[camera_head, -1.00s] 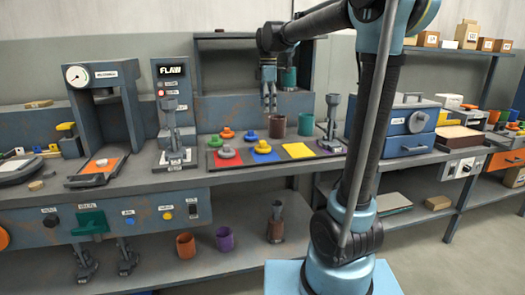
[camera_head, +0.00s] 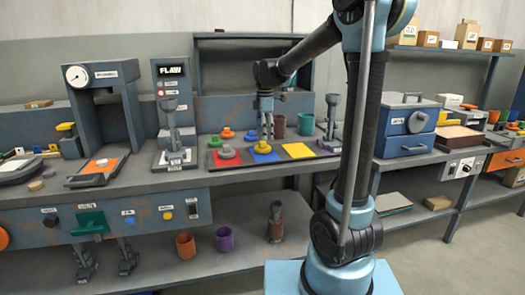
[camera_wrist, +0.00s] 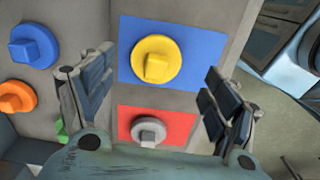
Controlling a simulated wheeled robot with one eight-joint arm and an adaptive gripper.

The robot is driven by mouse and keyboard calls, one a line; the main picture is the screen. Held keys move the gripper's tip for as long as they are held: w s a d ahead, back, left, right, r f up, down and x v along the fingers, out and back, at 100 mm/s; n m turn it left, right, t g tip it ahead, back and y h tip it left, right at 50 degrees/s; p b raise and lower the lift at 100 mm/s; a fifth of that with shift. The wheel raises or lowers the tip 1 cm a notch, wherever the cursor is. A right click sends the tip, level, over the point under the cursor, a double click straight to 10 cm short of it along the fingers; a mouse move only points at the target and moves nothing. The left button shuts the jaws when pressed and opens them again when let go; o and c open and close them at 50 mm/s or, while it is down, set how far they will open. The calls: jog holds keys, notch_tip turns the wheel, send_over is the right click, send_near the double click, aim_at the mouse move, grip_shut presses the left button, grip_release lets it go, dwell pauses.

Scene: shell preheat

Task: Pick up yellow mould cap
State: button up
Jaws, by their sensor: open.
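The yellow mould cap (camera_head: 262,147) is a round disc with a raised square grip. It sits on the blue square (camera_head: 270,157) of the bench mat. In the wrist view the yellow cap (camera_wrist: 157,62) lies on the blue square (camera_wrist: 203,39), framed between my fingers. My gripper (camera_head: 267,137) is above and around the cap's back side in the head view. In the wrist view my gripper (camera_wrist: 160,66) is open and empty, with a finger on each side of the cap. I cannot tell how high the fingertips are above it.
A grey cap (camera_wrist: 148,132) sits on the red square beside the yellow one. A blue cap (camera_wrist: 33,46) and an orange cap (camera_wrist: 16,97) lie to the left. The yellow square (camera_head: 298,150) is bare. Brown (camera_head: 279,126) and green (camera_head: 306,124) cups stand behind.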

aim_at(265, 143)
jog(key=shift+w+f, duration=0.15)
jog(key=shift+f, duration=1.2)
jog(key=shift+w+f, duration=0.1)
jog(key=shift+f, duration=1.25)
jog(key=shift+c, duration=0.2)
jog(key=c, duration=1.1)
